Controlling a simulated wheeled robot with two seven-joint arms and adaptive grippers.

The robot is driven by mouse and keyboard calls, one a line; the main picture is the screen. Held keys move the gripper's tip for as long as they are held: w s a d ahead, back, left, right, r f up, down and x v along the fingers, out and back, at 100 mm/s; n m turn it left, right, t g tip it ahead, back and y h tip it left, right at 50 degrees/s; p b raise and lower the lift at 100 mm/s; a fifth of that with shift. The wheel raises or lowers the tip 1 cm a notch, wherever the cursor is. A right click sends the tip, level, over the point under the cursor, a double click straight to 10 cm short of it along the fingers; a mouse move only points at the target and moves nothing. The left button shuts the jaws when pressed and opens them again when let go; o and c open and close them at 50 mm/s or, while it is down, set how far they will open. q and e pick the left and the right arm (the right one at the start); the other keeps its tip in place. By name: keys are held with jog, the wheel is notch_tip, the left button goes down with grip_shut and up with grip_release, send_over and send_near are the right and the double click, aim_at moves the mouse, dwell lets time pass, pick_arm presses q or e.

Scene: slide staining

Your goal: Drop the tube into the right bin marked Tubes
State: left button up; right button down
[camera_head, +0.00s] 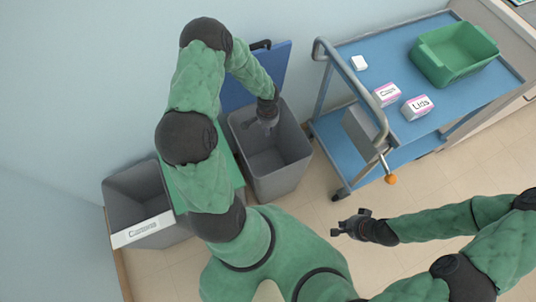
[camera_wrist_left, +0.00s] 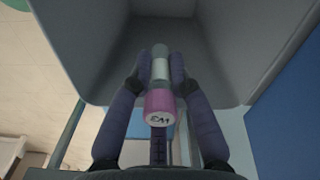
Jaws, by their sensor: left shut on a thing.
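The tube (camera_wrist_left: 160,70) shows in the left wrist view, pale with a pink cap (camera_wrist_left: 159,106) bearing dark lettering. My left gripper (camera_head: 266,124) is shut on it, with one finger on each side. In the head view, the gripper is over the open mouth of the right grey bin (camera_head: 283,184), whose blue lid (camera_head: 293,63) is raised; the tube cannot be made out there. The bin's inside (camera_wrist_left: 205,35) lies beyond the tube in the wrist view. No Tubes label is visible on it. My right gripper (camera_head: 345,226) is empty, its fingers apart, over the floor.
A left grey bin (camera_head: 117,190) with a white label (camera_head: 142,230) stands beside the right bin, its green lid (camera_head: 228,155) raised between them. A blue trolley (camera_head: 385,60) at the right carries a green tub (camera_head: 445,68), two labelled boxes and a small white item. The wall is close behind the bins.

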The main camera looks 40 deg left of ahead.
pick_arm(q)
jog(key=shift+a+f, duration=0.2)
jog(key=shift+f, duration=0.15)
notch_tip(320, 180, down, 5)
jog(key=b, duration=0.4)
jog(key=shift+f, duration=0.2)
jog(key=o, duration=0.9)
jog(key=shift+s, duration=0.1)
jog(key=shift+r, duration=0.1)
notch_tip(320, 180, up, 12)
jog(key=shift+f, duration=0.1)
jog(key=shift+d, duration=0.1)
